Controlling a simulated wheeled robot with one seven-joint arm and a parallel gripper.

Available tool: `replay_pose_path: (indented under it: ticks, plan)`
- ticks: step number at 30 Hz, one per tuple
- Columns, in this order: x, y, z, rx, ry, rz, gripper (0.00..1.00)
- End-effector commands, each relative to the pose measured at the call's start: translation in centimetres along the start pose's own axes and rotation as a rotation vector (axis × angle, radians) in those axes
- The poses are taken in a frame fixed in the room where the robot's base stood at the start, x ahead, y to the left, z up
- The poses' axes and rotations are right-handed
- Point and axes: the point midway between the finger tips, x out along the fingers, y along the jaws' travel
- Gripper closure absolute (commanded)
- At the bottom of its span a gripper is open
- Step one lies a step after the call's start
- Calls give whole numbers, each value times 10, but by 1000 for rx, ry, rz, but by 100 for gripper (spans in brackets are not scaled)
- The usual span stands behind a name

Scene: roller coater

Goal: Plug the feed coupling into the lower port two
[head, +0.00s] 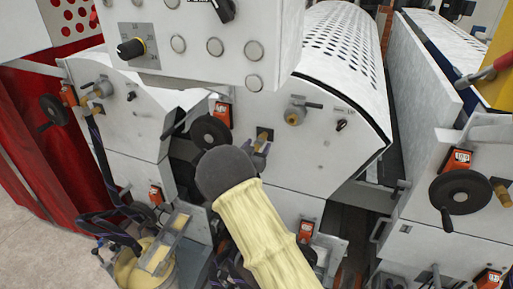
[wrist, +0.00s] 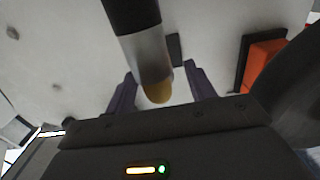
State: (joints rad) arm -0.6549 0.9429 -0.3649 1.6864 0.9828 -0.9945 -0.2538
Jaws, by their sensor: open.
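My forearm hides part of the lower panel, and the port labels cannot be read.
A brass valve with a dark lever (head: 295,113) is right of my gripper. A black handwheel (head: 210,132) and an orange counter (head: 222,114) are close on its left. Another handwheel (head: 460,193) is at far right. Dark hoses and a yellow pump-like unit (head: 150,262) stand at lower left.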

Motion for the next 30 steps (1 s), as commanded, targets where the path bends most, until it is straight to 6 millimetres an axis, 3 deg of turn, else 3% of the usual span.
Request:
replay_pose_path:
  ticks: [8, 30]
  plan:
    - [-17, -1, 2, 1, 0, -2, 45]
    - [-158, -1, 2, 2, 0, -3, 45]
